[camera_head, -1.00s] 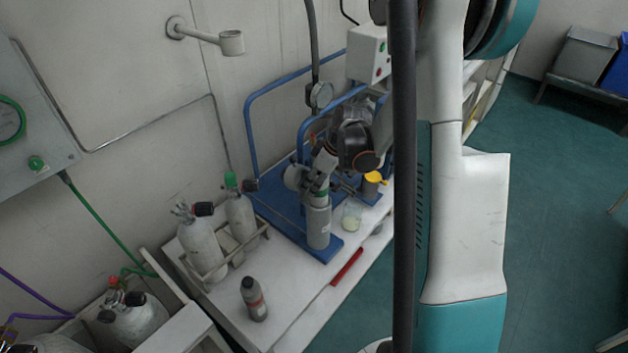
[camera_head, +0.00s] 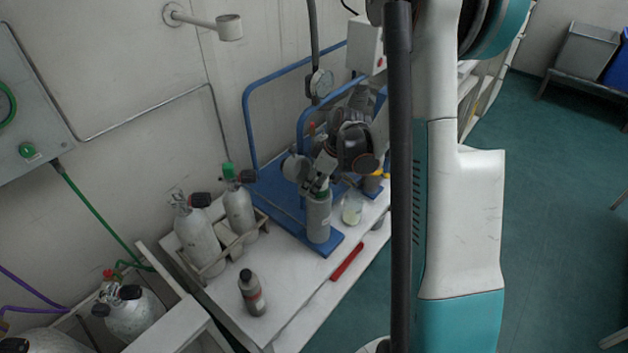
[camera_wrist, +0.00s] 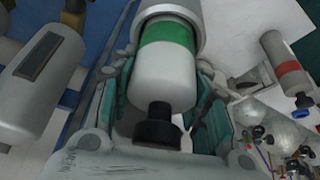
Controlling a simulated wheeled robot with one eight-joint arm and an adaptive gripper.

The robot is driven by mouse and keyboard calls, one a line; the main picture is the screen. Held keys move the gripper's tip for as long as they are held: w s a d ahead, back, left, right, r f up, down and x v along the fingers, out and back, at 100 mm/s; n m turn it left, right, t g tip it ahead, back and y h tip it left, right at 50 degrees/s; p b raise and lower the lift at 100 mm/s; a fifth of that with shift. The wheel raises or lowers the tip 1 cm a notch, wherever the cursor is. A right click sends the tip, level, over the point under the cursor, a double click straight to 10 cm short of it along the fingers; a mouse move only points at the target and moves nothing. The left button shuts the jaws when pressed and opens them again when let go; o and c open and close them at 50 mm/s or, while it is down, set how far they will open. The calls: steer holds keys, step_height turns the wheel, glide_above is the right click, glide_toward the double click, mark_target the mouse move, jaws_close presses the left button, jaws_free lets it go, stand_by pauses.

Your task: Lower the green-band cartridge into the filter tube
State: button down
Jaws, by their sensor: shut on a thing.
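The green-band cartridge (camera_wrist: 165,80) is a pale cylinder with a green band and a black knob at its near end. It lies between the fingers of my gripper (camera_wrist: 160,105), which is shut on it. In the wrist view its far end goes inside the rim of the grey filter tube (camera_wrist: 193,10), with the green band close to the rim. In the head view the filter tube (camera_head: 319,219) stands upright on the blue base, with a bit of green showing at its top below my gripper (camera_head: 318,184). The cartridge's lower part is hidden in the tube.
A clear jar (camera_head: 352,209) stands close right of the tube, and a red bar (camera_head: 347,262) lies in front. A small grey bottle (camera_head: 252,292) and racked cylinders (camera_head: 198,240) are to the left. Blue rails (camera_head: 249,135) rise behind.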

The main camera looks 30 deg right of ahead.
steer(key=shift+f, duration=0.45)
steer(key=c, duration=0.8)
jaws_free()
steer(key=shift+o, duration=0.2)
steer(key=v, duration=1.2)
steer(key=shift+a, duration=0.1)
